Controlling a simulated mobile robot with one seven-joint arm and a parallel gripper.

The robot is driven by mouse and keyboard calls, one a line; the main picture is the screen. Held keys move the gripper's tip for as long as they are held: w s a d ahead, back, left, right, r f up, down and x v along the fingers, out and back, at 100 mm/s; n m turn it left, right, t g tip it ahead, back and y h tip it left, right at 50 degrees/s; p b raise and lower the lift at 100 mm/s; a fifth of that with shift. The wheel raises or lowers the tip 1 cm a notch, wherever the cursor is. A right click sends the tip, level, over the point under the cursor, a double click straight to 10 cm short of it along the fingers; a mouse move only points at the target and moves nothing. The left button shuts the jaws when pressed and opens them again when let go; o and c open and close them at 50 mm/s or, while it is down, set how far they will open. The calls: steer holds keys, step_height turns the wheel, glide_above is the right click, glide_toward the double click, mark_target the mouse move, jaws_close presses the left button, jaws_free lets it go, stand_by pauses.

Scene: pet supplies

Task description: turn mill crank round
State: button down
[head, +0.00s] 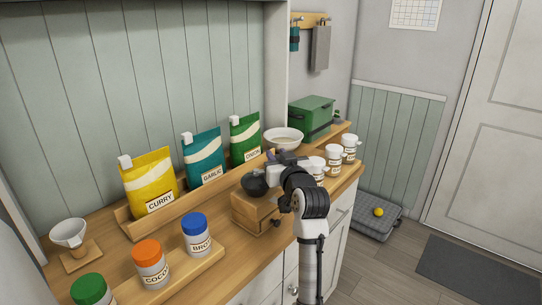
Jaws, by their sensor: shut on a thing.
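The mill is a wooden box (257,212) with a dark round top (254,184), standing on the wooden counter near its front edge. My gripper (271,168) is just above and to the right of the dark top, with my arm reaching up from the front. It is shut on the mill crank, which is mostly hidden by the gripper and wrist. The exact angle of the crank cannot be told.
Curry (151,182), garlic (204,157) and onion (245,138) bags stand in a rack behind. Lidded jars, including a blue-lidded one (197,236), line the front left. White jars (349,148), a bowl (283,138) and a green box (311,118) stand right.

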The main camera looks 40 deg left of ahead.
steer(key=m+t+h, duration=0.1)
steer(key=s+d+m+t+h, duration=0.1)
steer(key=m+t+h, duration=0.1)
steer(key=s+m+t+h+p, duration=0.1)
steer(key=h, duration=0.1)
steer(key=shift+d+t, duration=0.15)
steer(key=shift+t, duration=0.15)
steer(key=shift+s+d+m+t+h+b, duration=0.2)
steer(key=shift+s+m+t+h+b, duration=0.25)
steer(key=shift+m+h, duration=0.6)
steer(key=shift+s+d+m+t+h+b, duration=0.15)
steer(key=shift+s+m+t+h+b, duration=0.2)
steer(key=shift+m+h, duration=0.7)
steer(key=shift+s+d+m+t+h+b, duration=0.2)
steer(key=shift+s+m+t+h+b, duration=0.25)
steer(key=shift+h, duration=1.05)
steer(key=shift+w, duration=0.1)
steer(key=c, duration=1.2)
jaws_free()
steer(key=shift+o, duration=0.2)
steer(key=s+d+b, duration=0.1)
steer(key=s+b, duration=0.3)
steer(key=s, duration=0.9)
steer(key=shift+s+d, duration=0.2)
steer(key=shift+s, duration=0.2)
